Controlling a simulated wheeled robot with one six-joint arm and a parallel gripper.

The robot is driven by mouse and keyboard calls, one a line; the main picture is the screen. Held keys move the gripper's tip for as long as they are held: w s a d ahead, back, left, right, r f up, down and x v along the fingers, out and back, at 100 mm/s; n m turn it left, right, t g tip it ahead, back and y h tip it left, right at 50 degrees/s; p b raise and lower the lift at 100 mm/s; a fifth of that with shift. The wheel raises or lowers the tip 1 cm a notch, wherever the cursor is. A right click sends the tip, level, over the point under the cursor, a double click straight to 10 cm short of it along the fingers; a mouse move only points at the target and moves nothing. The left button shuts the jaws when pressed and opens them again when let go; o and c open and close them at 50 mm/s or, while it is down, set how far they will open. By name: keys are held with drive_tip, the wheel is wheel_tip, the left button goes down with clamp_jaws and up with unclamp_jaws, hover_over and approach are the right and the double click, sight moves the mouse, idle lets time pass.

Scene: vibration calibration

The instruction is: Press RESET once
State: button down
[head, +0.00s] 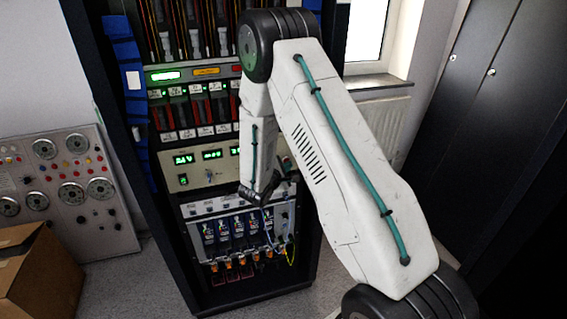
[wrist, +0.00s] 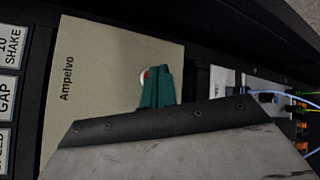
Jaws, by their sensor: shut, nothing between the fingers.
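My gripper (wrist: 155,88) shows in the wrist view as teal fingers, shut and empty, in front of a beige panel (wrist: 95,70) marked "Ampelvo". A small round red-and-white part (wrist: 146,76) on that panel shows beside the fingertips and is partly hidden by them. I cannot tell whether the fingers touch it. No RESET lettering is readable. In the head view the beige panel (head: 195,180) sits midway up the rack with green number displays; my arm covers its right part, and my fingertips cannot be made out clearly there.
A cardboard box (head: 40,275) and a gauge panel (head: 110,215) stand left. Dark cabinets (head: 500,120) stand right. Labels with "SHAKE" and "GAP" (wrist: 6,95) edge the wrist view.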

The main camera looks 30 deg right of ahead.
drive_tip(key=shift+w+d, duration=0.1)
drive_tip(key=shift+w, duration=0.25)
idle(0.7)
drive_tip(key=shift+s, duration=0.1)
drive_tip(key=shift+s+a, duration=0.25)
drive_tip(key=shift+s, duration=0.4)
drive_tip(key=shift+s+a, duration=0.2)
drive_tip(key=shift+s, duration=0.6)
drive_tip(key=shift+s+a, duration=0.25)
drive_tip(key=shift+s, duration=0.55)
drive_tip(key=shift+s+a, duration=0.2)
drive_tip(key=shift+s, duration=0.6)
